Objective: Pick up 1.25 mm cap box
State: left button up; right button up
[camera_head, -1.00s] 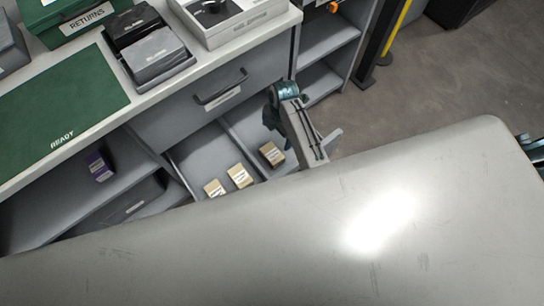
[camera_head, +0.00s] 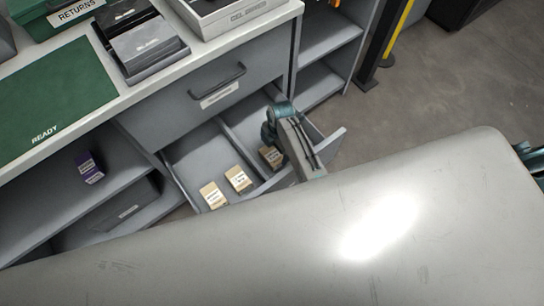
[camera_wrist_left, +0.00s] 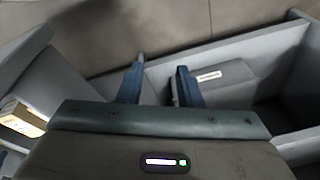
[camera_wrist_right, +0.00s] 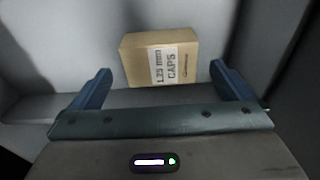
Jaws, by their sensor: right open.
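The 1.25 mm cap box (camera_wrist_right: 160,62) is a small tan carton with a white label, in the open drawer (camera_head: 205,150). It fills the middle of the right wrist view. In the head view the box (camera_head: 267,154) is partly hidden by my right arm. My right gripper (camera_head: 270,134) is just above it in the drawer's right compartment. Its blue fingers are open, one on each side of the box in the picture, with visible gaps. My left gripper (camera_wrist_left: 158,78) shows only in its wrist view, fingers apart and nothing between them.
Two similar tan boxes (camera_head: 238,178) (camera_head: 212,194) sit in the drawer's left compartment, across a divider. A purple box (camera_head: 89,167) stands on the shelf at left. The counter above holds a green mat (camera_head: 50,105) and black trays (camera_head: 142,45). A pale surface (camera_head: 250,245) fills the foreground.

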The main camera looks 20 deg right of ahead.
aim_at(272, 154)
jog(key=f, duration=0.2)
jog(key=a+f, duration=0.1)
jog(key=f, duration=0.1)
jog(key=shift+s+b, duration=0.15)
jog(key=shift+b, duration=0.2)
jog(key=shift+f, duration=0.4)
pick_arm(q)
jog(key=r, duration=0.3)
jog(key=shift+w+d, duration=0.15)
jog(key=shift+w, duration=0.2)
pick_arm(e)
jog(key=c, duration=0.9)
jog(key=shift+r, duration=0.1)
